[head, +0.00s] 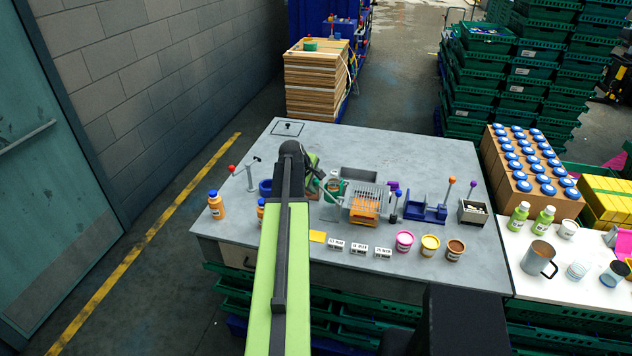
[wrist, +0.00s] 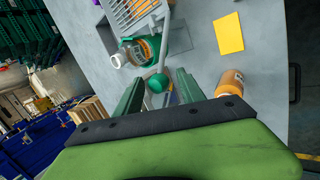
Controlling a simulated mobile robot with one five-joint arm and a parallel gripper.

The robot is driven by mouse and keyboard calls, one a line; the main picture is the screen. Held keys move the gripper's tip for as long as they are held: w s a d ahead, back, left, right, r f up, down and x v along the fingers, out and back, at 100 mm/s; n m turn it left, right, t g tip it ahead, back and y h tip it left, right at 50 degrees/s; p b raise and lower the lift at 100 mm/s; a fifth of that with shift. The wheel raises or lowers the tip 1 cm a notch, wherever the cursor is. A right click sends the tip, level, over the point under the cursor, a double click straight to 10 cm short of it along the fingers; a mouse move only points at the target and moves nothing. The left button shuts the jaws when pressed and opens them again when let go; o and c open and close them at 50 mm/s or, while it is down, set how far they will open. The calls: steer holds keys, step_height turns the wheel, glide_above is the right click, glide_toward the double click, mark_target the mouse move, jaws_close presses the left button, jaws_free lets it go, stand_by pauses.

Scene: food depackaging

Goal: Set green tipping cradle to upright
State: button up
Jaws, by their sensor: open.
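The green ball knob (wrist: 158,83) of the tipping cradle sits on a grey lever in the wrist view. Beside it a bottle (wrist: 128,52) with a white cap and orange label lies on its side in that view. In the head view the cradle and bottle (head: 334,187) are just right of my arm and partly hidden by it. My gripper (wrist: 159,76) is open, its two green fingers on either side of the knob. Whether they touch it I cannot tell. In the head view my gripper (head: 314,170) is mostly hidden behind the arm.
A wire basket (head: 368,200) stands right of the cradle. A blue fixture (head: 425,208) is farther right. Several tubs line the front edge. The table's back right is clear.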

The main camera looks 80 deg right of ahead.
steer(key=p+v, duration=1)
steer(key=v, duration=0.3)
steer(key=shift+r, duration=0.35)
steer(key=shift+w+a, duration=0.1)
